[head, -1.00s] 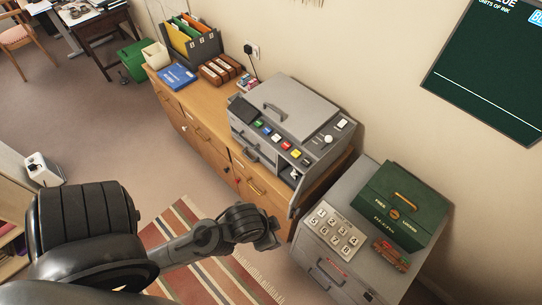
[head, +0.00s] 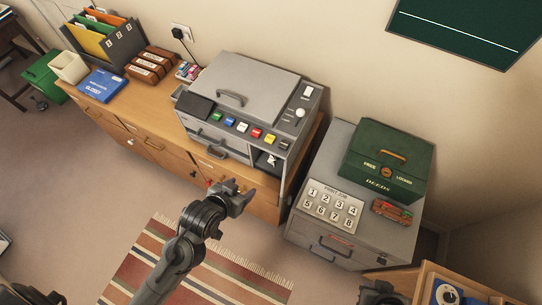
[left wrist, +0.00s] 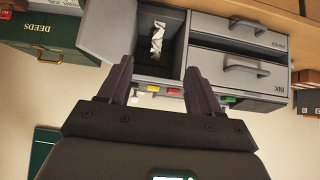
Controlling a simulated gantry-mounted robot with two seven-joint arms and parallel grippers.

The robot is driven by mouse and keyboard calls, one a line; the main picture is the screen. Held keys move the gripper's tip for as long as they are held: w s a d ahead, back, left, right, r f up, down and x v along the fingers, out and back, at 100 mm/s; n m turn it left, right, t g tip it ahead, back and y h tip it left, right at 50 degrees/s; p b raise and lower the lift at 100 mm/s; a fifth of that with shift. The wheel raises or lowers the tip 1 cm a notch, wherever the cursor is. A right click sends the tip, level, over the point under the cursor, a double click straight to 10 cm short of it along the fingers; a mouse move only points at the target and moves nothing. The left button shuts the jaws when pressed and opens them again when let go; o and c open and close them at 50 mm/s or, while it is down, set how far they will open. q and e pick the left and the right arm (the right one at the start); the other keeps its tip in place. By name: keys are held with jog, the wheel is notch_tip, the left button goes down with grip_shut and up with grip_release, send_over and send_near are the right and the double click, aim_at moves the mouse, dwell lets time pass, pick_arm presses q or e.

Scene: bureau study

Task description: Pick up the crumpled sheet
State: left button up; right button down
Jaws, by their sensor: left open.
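The crumpled sheet (left wrist: 157,41) is white and sits inside a dark open compartment of the grey printing machine (left wrist: 188,62) in the left wrist view. In the head view the sheet (head: 271,160) is a small pale patch in the opening at the machine's front right. My left gripper (head: 243,194) is open and empty, in front of and below that opening. In the left wrist view its two fingers (left wrist: 160,82) point toward the compartment, with the sheet between their lines but apart from them. A dark part at the bottom edge looks like my right gripper (head: 380,291); its jaws are unclear.
The machine stands on a wooden sideboard (head: 150,142). A grey cabinet (head: 302,226) with a number-key panel and a green deeds box (head: 389,160) stands to the right. A wooden unit (head: 432,278) is at bottom right. The floor above the striped rug (head: 190,268) is clear.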

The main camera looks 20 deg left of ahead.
aim_at(270, 158)
pick_arm(q)
jog(key=w+f+t+b, duration=0.1)
jog(key=w+f+b, duration=0.2)
jog(key=w+b, duration=0.1)
jog(key=w+d+f+t+b, duration=0.1)
jog(key=w+f+t+b, duration=0.1)
jog(key=w+f+b, duration=0.2)
jog(key=w+d+f+t+b, duration=0.1)
jog(key=w+f+b, duration=0.2)
jog(key=w+b, duration=0.3)
jog(key=shift+w+f+t, duration=0.15)
jog(key=shift+w+f, duration=0.05)
jog(key=shift+w, duration=0.3)
jog(key=shift+w+f+t, duration=0.15)
jog(key=shift+w, duration=0.35)
jog(key=shift+w+a+f, duration=0.1)
jog(key=shift+w+f, duration=0.55)
jog(key=shift+w, duration=0.25)
jog(key=shift+w+a+f, duration=0.1)
jog(key=shift+w+f, duration=0.55)
jog(key=shift+w, duration=0.25)
jog(key=shift+b+x, duration=0.3)
jog(key=shift+x, duration=0.45)
jog(key=c, duration=1)
